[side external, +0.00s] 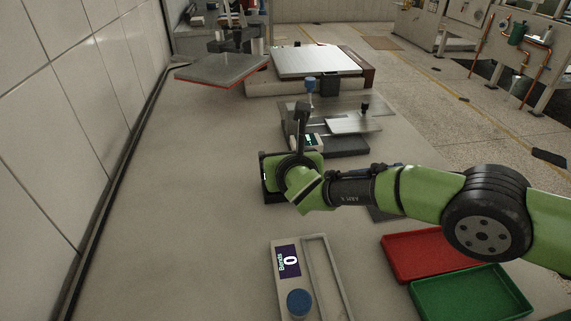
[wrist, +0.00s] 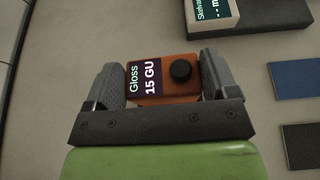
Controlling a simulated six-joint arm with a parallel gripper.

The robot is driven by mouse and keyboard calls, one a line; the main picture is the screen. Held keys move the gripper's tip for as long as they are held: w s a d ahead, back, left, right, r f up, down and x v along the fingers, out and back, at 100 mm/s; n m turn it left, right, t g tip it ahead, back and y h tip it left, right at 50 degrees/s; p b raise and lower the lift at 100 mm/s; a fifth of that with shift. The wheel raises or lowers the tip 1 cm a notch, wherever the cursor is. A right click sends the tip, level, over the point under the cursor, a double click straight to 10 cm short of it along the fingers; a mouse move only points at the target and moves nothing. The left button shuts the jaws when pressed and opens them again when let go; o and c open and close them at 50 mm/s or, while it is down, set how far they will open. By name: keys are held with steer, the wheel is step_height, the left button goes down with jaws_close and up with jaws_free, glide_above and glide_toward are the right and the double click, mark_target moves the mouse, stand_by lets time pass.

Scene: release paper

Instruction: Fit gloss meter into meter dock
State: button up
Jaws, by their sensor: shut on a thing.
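My gripper (wrist: 165,85) is shut on the gloss meter (wrist: 180,88), with one grey finger on each side of it. The meter is a small orange block with a black round knob and a dark display reading "Gloss 15 GU". In the side external view my gripper (side external: 272,184) is low over the bench, left of the grey tester; the arm hides the meter there. I cannot tell from these views how far the meter is from the surface. I cannot pick out the meter dock with certainty in either view.
A grey tester (side external: 340,145) with a small display stands just behind. A device reading "Bends 0" (side external: 290,262) stands in front. Red (side external: 425,257) and green (side external: 470,297) trays lie right. Blue (wrist: 295,80) and dark (wrist: 300,147) pads lie right in the wrist view. The left bench is clear.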

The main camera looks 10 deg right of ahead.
steer(key=shift+f, duration=0.65)
steer(key=shift+f, duration=0.15)
steer(key=o, duration=1.1)
steer(key=shift+v, duration=3.8)
